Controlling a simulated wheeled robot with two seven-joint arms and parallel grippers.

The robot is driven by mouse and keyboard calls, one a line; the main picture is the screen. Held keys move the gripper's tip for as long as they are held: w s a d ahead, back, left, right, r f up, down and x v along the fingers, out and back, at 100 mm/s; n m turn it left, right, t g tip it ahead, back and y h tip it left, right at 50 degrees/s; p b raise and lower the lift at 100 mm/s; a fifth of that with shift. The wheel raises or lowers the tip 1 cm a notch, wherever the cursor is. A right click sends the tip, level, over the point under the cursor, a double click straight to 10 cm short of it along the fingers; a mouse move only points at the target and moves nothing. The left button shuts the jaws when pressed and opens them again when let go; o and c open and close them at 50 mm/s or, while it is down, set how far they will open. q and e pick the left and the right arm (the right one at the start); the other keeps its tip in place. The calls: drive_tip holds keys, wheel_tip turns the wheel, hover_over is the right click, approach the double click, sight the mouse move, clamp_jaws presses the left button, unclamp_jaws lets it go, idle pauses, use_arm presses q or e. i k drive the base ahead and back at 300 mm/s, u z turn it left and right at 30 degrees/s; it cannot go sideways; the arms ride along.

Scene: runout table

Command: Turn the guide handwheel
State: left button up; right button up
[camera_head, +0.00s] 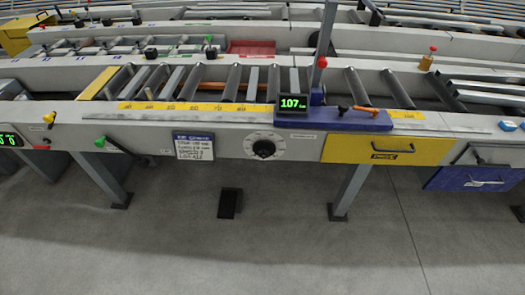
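The guide handwheel is most likely the round black knob (264,149) on a pale dial plate with marks around it. It sits on the front face of the runout table (230,140), near the middle of the picture. A green display (292,104) reading 107 stands above it, on the blue guide block (340,120) on the table top. No gripper or arm of mine shows in the view.
Grey rollers (232,82) lie behind a yellow scale strip. A yellow drawer (385,150) is right of the dial, a blue drawer (475,179) farther right. A white notice (194,146) is left of it. A black pedal (229,203) lies on the floor.

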sight(264, 149)
drive_tip(key=u, duration=1.25)
drive_tip(key=k, duration=1.05)
drive_tip(key=z, duration=1.8)
drive_tip(key=i, duration=0.5)
drive_tip(key=z, duration=0.1)
